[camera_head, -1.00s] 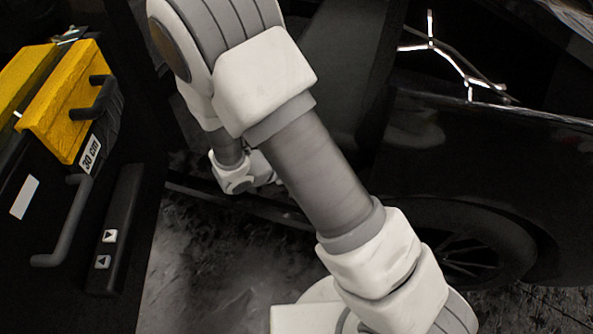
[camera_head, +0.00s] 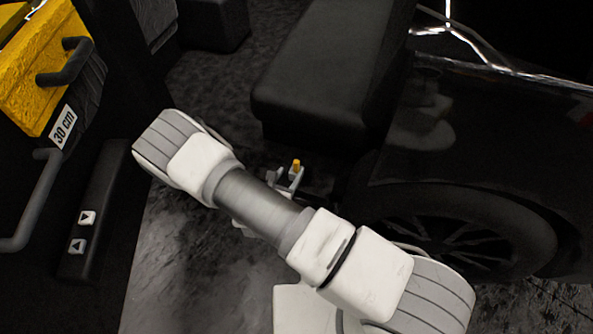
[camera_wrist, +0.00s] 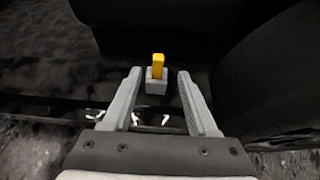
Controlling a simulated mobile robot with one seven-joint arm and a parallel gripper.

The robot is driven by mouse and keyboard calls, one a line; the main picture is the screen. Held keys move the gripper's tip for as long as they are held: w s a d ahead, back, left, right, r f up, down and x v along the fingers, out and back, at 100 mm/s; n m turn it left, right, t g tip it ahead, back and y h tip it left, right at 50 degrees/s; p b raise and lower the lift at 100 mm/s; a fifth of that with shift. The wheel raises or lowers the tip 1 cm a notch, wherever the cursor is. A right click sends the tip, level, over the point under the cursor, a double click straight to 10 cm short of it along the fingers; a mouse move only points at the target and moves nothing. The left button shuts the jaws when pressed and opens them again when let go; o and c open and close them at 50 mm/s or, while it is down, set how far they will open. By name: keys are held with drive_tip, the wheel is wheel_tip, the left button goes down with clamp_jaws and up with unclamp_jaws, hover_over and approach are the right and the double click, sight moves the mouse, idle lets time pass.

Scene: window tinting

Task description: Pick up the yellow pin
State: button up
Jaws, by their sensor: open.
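The yellow pin (camera_wrist: 158,66) stands upright in a small grey block (camera_wrist: 156,86) in the wrist view. The pin also shows small in the head view (camera_head: 297,165), just past my forearm. My gripper (camera_wrist: 159,74) is open, with one finger on each side of the pin in the wrist picture. The fingers look apart from the pin, and nothing is held. How far the fingertips are from the pin in depth is hard to tell. In the head view my arm hides most of the gripper.
A dark padded seat or box (camera_head: 325,85) lies just beyond the pin. A dark car with a wheel (camera_head: 450,240) is at the right. A black cabinet with a yellow block (camera_head: 42,75) and handles stands at the left. Grey floor (camera_head: 165,270) shows between.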

sight(296, 164)
drive_tip(key=b+x, duration=0.2)
drive_tip(key=x, duration=0.5)
drive_tip(key=b+x, duration=0.2)
drive_tip(key=x, duration=0.2)
drive_tip(key=shift+w, duration=0.1)
drive_tip(key=shift+w+d+f, duration=0.1)
drive_tip(key=shift+w, duration=0.3)
clamp_jaws()
